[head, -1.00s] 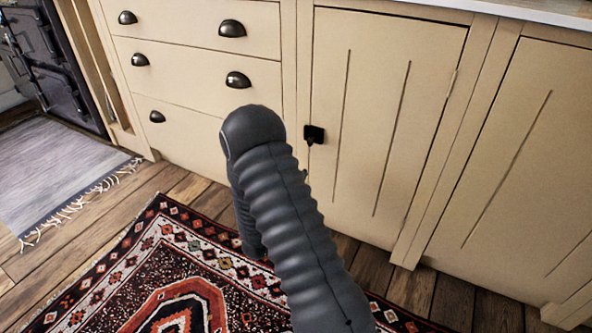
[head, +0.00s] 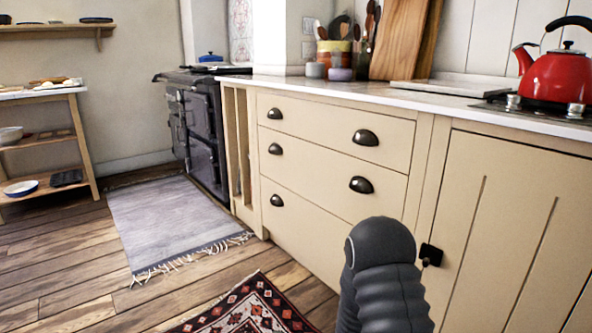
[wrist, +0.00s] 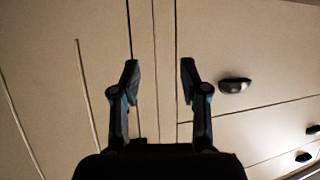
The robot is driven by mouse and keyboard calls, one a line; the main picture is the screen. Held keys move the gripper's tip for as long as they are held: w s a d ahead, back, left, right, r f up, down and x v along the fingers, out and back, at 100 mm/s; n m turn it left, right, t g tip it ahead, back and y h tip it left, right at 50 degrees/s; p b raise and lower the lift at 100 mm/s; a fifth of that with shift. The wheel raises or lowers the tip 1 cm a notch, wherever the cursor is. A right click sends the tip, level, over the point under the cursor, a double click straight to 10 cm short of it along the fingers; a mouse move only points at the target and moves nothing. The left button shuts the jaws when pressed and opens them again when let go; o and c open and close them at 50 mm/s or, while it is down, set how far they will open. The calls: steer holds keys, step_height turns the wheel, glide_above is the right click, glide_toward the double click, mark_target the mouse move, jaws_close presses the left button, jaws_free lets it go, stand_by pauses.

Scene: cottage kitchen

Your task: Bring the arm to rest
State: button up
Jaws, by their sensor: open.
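My gripper (wrist: 159,80) shows in the wrist view with its two fingers spread apart and nothing between them. Behind the fingers are the cream cabinet fronts (wrist: 50,60), with a dark cup handle (wrist: 235,85) to the right of the fingers. In the head view my ribbed grey arm rises at the bottom right, in front of the drawers (head: 330,135) and cabinet door (head: 500,210). My gripper is hidden in the head view.
A red kettle (head: 556,75) stands on the hob at the right. The white counter (head: 350,88) runs above the drawers. A black range (head: 200,130) and a wooden shelf unit (head: 88,150) stand further left. A grey rug (head: 175,220) and patterned rug (head: 250,308) lie on the floor.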

steer(key=s+a+r+n+g+y, duration=0.1)
steer(key=s+a+n+g+y, duration=0.2)
steer(key=a+y, duration=0.4)
steer(key=s+a+r+n+g+y+p, duration=0.1)
steer(key=s+a+r+g+y+p, duration=0.15)
steer(key=s+a+r, duration=0.45)
steer(key=s+d+r+n+p, duration=0.1)
steer(key=s+r, duration=0.6)
steer(key=r, duration=0.4)
steer(key=s+d+r+n+h+p, duration=0.1)
steer(key=s+d+r+p, duration=0.1)
steer(key=s+r, duration=0.6)
steer(key=s+d+r+n+p, duration=0.1)
steer(key=s+d+r+p, duration=0.1)
steer(key=s+r, duration=0.6)
step_height(320, 180, up, 6)
steer(key=shift+d+t+h, duration=0.2)
steer(key=shift+t+h, duration=0.15)
steer(key=shift+s, duration=0.1)
